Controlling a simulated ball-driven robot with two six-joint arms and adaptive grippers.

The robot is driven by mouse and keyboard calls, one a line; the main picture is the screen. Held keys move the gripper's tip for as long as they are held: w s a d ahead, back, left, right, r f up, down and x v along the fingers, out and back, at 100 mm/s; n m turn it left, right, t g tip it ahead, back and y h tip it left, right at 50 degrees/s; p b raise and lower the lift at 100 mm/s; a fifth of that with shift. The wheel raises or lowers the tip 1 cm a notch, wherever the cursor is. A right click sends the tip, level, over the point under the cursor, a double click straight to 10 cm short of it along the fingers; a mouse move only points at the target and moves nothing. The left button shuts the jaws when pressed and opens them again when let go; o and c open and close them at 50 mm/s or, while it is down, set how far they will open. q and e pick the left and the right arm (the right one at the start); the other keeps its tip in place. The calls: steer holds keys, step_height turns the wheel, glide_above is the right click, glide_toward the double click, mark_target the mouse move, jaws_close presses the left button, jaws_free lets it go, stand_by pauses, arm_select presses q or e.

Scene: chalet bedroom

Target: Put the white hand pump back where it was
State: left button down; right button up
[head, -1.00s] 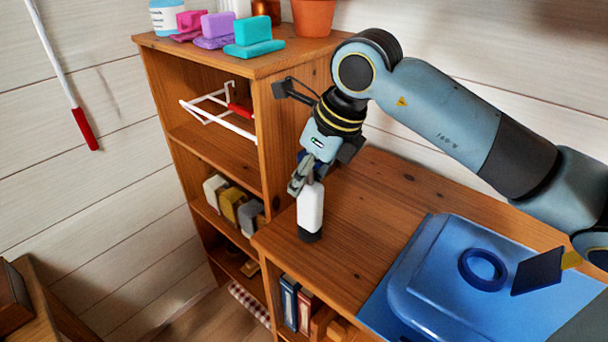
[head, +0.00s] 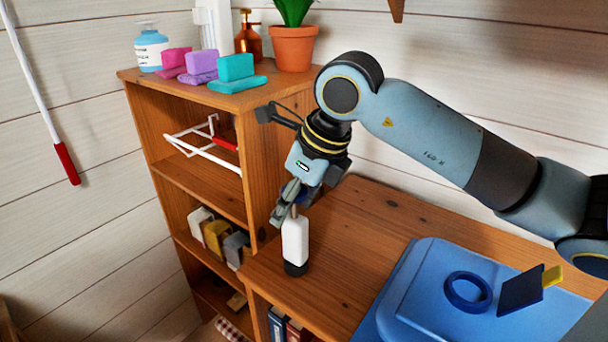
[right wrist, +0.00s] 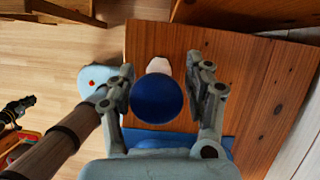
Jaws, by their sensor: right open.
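The white hand pump (head: 295,240), with a black foot, stands upright on the lower wooden cabinet top, close to its left edge. My right gripper (head: 290,208) is just above it, pointing down, with its fingers at the pump's upper end. In the right wrist view a round blue end (right wrist: 157,98), seemingly the pump's handle, shows between the two spread fingers. A bit of white body (right wrist: 158,66) shows behind it. The right gripper is open, and I see a gap on each side of the blue end.
A tall shelf (head: 262,150) stands to the left, with a white wire rack (head: 200,140), coloured blocks and a potted plant (head: 293,46). A blue case (head: 440,262) with a blue ring (head: 468,292) lies to the right. Bare wood lies between pump and case.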

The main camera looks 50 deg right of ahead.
steer(key=a+v, duration=0.1)
steer(key=v, duration=0.9)
steer(key=shift+s+d, duration=0.15)
steer(key=shift+d, duration=0.35)
